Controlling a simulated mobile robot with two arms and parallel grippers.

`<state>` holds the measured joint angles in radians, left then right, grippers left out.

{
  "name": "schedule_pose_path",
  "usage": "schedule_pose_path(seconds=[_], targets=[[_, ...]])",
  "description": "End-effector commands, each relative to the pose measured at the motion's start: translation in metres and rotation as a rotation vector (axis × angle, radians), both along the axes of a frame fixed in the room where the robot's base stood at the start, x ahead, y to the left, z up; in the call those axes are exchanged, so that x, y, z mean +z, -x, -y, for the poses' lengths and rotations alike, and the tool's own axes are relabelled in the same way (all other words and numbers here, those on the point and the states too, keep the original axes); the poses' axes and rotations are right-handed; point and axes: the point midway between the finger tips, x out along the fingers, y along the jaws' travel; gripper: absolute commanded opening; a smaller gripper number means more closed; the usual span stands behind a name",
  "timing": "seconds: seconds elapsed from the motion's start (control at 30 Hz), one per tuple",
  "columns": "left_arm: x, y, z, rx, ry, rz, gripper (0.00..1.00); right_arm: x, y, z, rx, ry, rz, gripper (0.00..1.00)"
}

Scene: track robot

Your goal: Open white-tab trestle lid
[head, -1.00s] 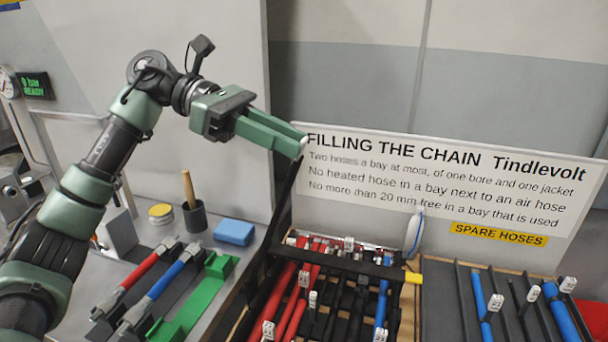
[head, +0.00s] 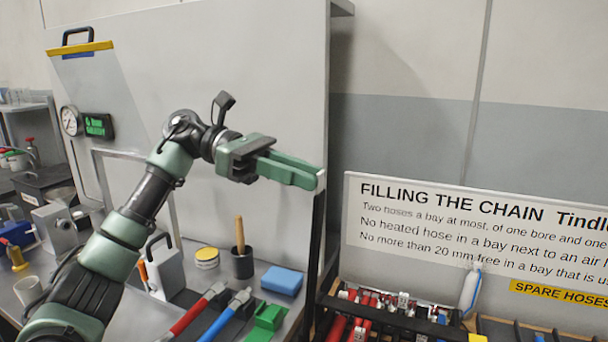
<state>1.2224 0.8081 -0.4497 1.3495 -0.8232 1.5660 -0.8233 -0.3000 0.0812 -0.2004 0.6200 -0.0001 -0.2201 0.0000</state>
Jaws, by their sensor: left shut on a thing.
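The trestle lid (head: 318,235) shows as a dark, narrow panel, nearly edge-on and standing steeply up at the left side of the open hose trestle (head: 335,304). Its white tab (head: 321,176) shows as a small pale bit at the top edge. My left gripper (head: 308,178) has its green fingers closed on the tab, which they mostly hide. Red hoses (head: 361,328) with white tags lie in the trestle, cut off by the bottom of the picture. My right gripper is not in view.
A sign board (head: 480,235) stands behind the trestle. Left of the lid, a bench holds a blue block (head: 282,280), a dark cup with a wooden handle (head: 242,262), a yellow-lidded tin (head: 207,258) and a green holder (head: 265,322). A tall pale panel (head: 270,100) rises behind my arm.

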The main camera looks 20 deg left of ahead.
Motion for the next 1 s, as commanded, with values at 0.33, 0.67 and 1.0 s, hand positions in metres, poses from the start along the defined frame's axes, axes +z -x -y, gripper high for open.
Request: schedule_pose_path(seconds=[0.33,0.67,1.0], targets=[[-0.005,0.0,0.0,-0.003,-0.01,-0.007,0.44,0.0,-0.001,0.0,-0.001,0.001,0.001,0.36],[0.001,-0.001,-0.023,0.002,-0.007,-0.006,0.44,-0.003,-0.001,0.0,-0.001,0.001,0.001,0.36],[0.01,-0.001,-0.072,0.001,-0.008,-0.008,0.44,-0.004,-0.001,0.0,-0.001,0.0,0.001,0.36]])
